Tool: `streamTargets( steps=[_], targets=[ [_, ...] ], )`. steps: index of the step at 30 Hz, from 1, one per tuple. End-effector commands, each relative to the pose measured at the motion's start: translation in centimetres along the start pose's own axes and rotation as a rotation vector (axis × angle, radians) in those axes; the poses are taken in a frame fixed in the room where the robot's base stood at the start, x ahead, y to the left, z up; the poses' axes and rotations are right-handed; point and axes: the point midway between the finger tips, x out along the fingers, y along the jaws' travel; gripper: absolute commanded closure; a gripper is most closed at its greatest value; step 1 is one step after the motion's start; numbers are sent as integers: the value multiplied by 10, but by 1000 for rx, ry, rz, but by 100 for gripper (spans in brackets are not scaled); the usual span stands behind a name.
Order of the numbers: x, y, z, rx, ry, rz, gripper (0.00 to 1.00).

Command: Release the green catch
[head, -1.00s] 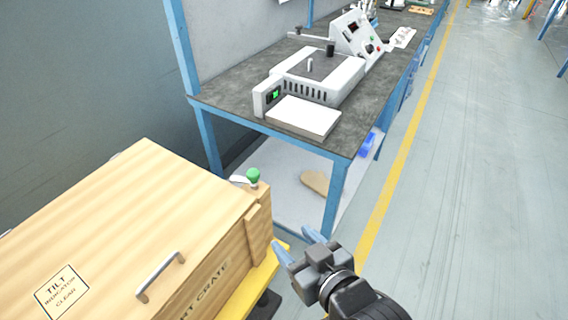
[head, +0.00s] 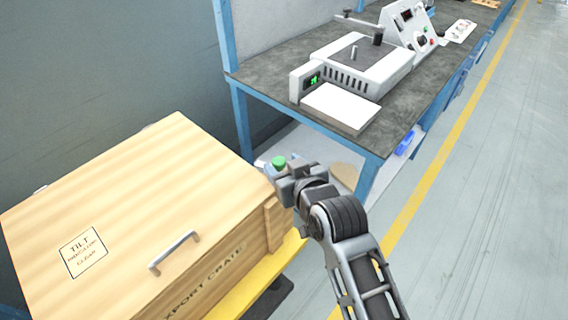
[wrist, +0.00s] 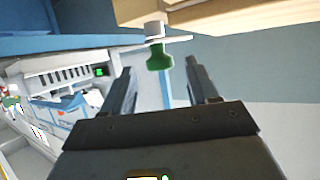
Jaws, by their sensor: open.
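The green catch (head: 279,162) is a rounded green knob at the far right corner of the wooden export crate (head: 130,180). In the wrist view the green catch (wrist: 159,57) sits on a pale collar beside a thin plate, below the crate's wooden edge (wrist: 215,16). My gripper (wrist: 160,80) is open, with the catch between the lines of its two fingers, near their tips. I see no finger touching it. In the head view my gripper (head: 283,172) is right at the catch and hides its lower part.
The crate rests on a yellow support (head: 262,280) and has a metal handle (head: 174,252) on its lid. A blue-framed bench (head: 400,115) with a white machine (head: 365,65) stands behind. Open floor (head: 480,220) lies to the right.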

Motion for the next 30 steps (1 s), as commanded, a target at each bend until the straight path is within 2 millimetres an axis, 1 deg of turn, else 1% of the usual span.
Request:
streamTargets(
  steps=[4, 11, 14, 27, 29, 30],
  targets=[
    [8, 0, 0, 0, 1, 0, 41],
    [8, 0, 0, 0, 1, 1, 41],
    [8, 0, 0, 0, 1, 1, 48],
    [8, 0, 0, 0, 1, 1, 90],
    [8, 0, 0, 0, 1, 1, 96],
    [8, 0, 0, 0, 1, 1, 97]
  ],
)
